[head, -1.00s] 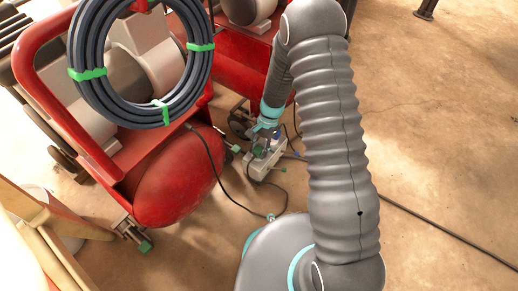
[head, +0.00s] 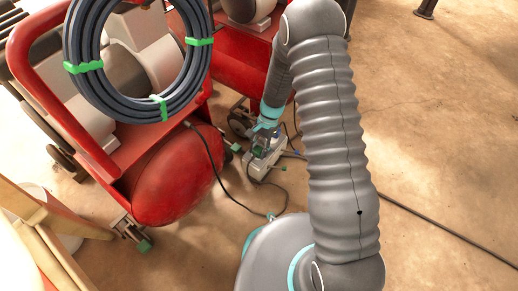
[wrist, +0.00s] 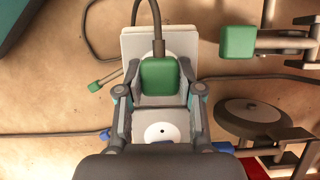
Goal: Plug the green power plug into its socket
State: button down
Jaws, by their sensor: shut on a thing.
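The green power plug (wrist: 160,76) is between the fingertips of my gripper (wrist: 159,72) in the wrist view, with its dark cable rising from the far side. My gripper is shut on it. Beneath is a pale grey socket box (wrist: 128,42). A round white socket face (wrist: 162,132) with a small dark hole shows on the box, nearer the wrist than the plug. Another pale round face is partly hidden behind the plug. I cannot tell whether the plug touches the box. In the head view my gripper (head: 262,134) is over the box (head: 262,167).
Red compressor tanks (head: 178,180) stand left of and behind the box. A hose coil (head: 92,92) with green ties hangs at upper left. A green-capped fitting (wrist: 238,43) and a dark wheel (wrist: 250,117) lie right of the gripper. Black cables cross the floor; floor at right is mostly clear.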

jog(key=shift+f, duration=0.6)
jog(key=c, duration=0.7)
grip_release()
jog(key=shift+f, duration=0.15)
jog(key=shift+o, duration=0.2)
jog(key=shift+d, duration=0.1)
jog(key=shift+r, duration=0.3)
jog(key=v, duration=1.1)
jog(key=shift+w+r, duration=0.15)
jog(key=shift+r, duration=0.25)
jog(key=shift+d, duration=0.1)
